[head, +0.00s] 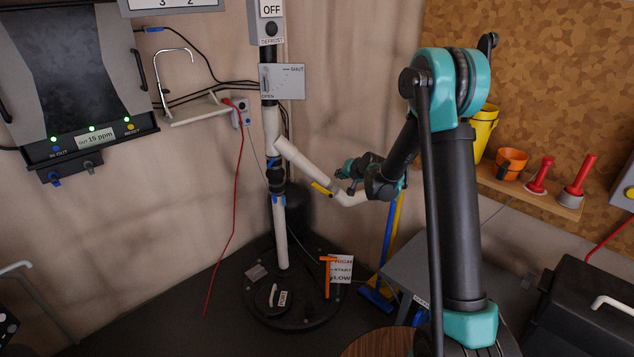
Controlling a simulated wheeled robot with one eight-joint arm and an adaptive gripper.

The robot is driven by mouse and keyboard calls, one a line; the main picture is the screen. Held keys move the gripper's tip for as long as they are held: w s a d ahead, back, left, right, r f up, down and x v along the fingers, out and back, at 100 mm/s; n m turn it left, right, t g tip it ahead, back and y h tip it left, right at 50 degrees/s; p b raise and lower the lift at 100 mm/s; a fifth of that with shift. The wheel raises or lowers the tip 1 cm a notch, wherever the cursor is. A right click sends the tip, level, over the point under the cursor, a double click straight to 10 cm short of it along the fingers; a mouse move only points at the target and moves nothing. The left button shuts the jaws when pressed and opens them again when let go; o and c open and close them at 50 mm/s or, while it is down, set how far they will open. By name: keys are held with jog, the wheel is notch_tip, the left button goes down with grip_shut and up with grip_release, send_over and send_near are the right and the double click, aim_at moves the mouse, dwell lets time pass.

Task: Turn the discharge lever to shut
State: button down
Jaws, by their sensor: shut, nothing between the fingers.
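A light grey plate (288,82) is fixed on the dark upright post. It is marked SHUT at its upper right and OPEN at its lower left. My gripper (341,174) is shut and empty. It points left, below and right of the plate, close to the slanting white pipe. It is clear of the lever. I cannot tell whether it touches the pipe.
An OFF box (268,22) sits above the plate. An orange lever (327,278) stands on the round black base. A shelf (535,192) holds buckets at right.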

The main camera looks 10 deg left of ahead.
send_over(322, 189)
jog(key=d, duration=0.3)
notch_tip(322, 189, down, 5)
jog(key=a+f, duration=0.1)
jog(key=s+a+f, duration=0.1)
jog(key=f, duration=0.1)
jog(key=shift+a+f, duration=0.25)
jog(key=shift+a, duration=0.15)
jog(key=shift+s+a, duration=0.1)
